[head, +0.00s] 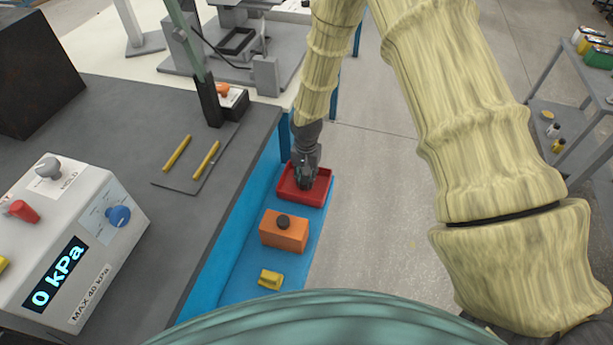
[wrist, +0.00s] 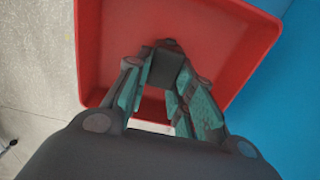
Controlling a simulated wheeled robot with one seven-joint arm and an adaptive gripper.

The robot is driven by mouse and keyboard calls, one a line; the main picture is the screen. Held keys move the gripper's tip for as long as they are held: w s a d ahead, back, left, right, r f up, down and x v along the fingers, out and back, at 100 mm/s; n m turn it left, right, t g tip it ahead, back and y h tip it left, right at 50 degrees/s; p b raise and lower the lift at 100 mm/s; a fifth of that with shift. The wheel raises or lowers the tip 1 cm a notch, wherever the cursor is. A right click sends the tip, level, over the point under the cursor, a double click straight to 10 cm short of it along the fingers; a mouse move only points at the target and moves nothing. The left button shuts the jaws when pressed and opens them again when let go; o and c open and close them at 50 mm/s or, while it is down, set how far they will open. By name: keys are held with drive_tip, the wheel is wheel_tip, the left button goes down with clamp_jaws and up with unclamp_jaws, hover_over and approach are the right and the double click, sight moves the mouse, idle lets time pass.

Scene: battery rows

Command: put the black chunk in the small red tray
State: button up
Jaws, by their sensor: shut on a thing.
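The small red tray (head: 322,196) stands on the blue surface in the head view. It fills much of the wrist view, with its red floor and rim (wrist: 88,60) below my gripper. My gripper (head: 305,182) points down over the tray, inside its outline. In the wrist view my gripper (wrist: 165,85) is shut on the black chunk (wrist: 166,68), which shows as a dark block between the fingers. I cannot tell whether the chunk touches the tray floor. In the head view the gripper hides the chunk.
An orange block with a black knob (head: 284,236) and a yellow piece (head: 270,279) stand on the blue shelf (head: 235,262) nearer me. A dark bench with a pressure box (head: 75,235) lies to the left. Open floor (head: 375,200) is to the right.

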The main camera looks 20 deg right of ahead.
drive_tip(key=shift+f, duration=0.1)
drive_tip(key=o, duration=0.9)
drive_tip(key=shift+c, duration=0.2)
wheel_tip(320, 180, up, 12)
drive_tip(key=shift+b, duration=0.45)
